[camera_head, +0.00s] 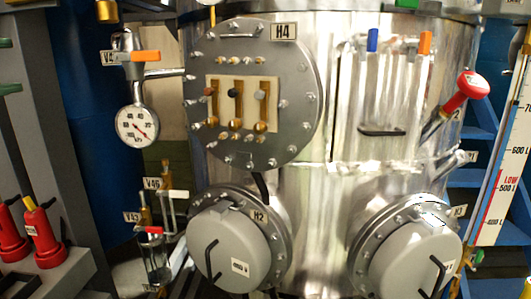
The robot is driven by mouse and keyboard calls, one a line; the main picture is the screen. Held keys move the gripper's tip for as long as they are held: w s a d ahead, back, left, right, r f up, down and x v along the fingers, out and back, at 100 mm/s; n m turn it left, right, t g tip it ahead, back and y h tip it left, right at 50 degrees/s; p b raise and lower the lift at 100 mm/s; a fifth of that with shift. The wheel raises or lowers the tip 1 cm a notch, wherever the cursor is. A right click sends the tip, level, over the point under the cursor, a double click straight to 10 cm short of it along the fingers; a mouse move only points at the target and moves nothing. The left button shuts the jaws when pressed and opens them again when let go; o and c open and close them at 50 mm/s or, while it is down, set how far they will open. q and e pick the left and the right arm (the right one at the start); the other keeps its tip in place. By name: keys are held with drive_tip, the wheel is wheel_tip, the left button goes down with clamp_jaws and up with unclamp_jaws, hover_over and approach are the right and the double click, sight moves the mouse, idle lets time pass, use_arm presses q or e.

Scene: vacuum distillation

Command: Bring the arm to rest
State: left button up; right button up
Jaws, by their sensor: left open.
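I make out neither gripper nor arm in the head view. A large shiny metal vessel (310,185) fills the middle. A round grey flange (205,70), labelled H4, carries a panel with several brass fittings. Below it are two grey domed covers with black handles. The left cover (215,245) is labelled H2, and the right cover (405,262) is labelled H3.
A round gauge (138,126) hangs at the left under an orange-handled valve (145,56). A red-knobbed fitting (461,91) sticks out at the right. Red bottle-like objects (43,235) stand at the lower left. A level scale (502,160) runs along the right edge.

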use_arm(q)
drive_tip(key=w+d+f+n+h, duration=0.3)
drive_tip(key=d+f+n+h, duration=0.85)
drive_tip(key=d, duration=0.25)
drive_tip(key=a+f+n+t+y, duration=0.25)
drive_tip(key=f+n+y, duration=0.95)
drive_tip(key=n, duration=0.6)
drive_tip(key=a+f+n+t+y, duration=0.1)
drive_tip(key=a+f+n+y, duration=0.2)
drive_tip(key=f+n+y, duration=1)
drive_tip(key=s+d+f+n+g+h, duration=0.1)
drive_tip(key=s+f+n+g, duration=0.35)
drive_tip(key=f, duration=0.35)
drive_tip(key=s+d+f+n+g+h, duration=0.1)
drive_tip(key=s+f+n+g+h, duration=0.1)
drive_tip(key=s+f+n+g, duration=0.45)
drive_tip(key=s+d+f+n+g+h, duration=0.1)
drive_tip(key=s+d+f+n+g, duration=0.1)
drive_tip(key=s+f, duration=0.35)
drive_tip(key=s+d+f+n+g+h, duration=0.2)
drive_tip(key=s+f+g, duration=0.1)
drive_tip(key=s+f, duration=0.3)
wheel_tip(320, 180, down, 23)
drive_tip(key=s+g, duration=0.1)
drive_tip(key=s, duration=0.1)
drive_tip(key=s+a+f+g, duration=0.1)
drive_tip(key=s+a+f, duration=0.2)
drive_tip(key=s+f, duration=1.3)
drive_tip(key=shift+f+y, duration=0.35)
drive_tip(key=shift+f, duration=0.6)
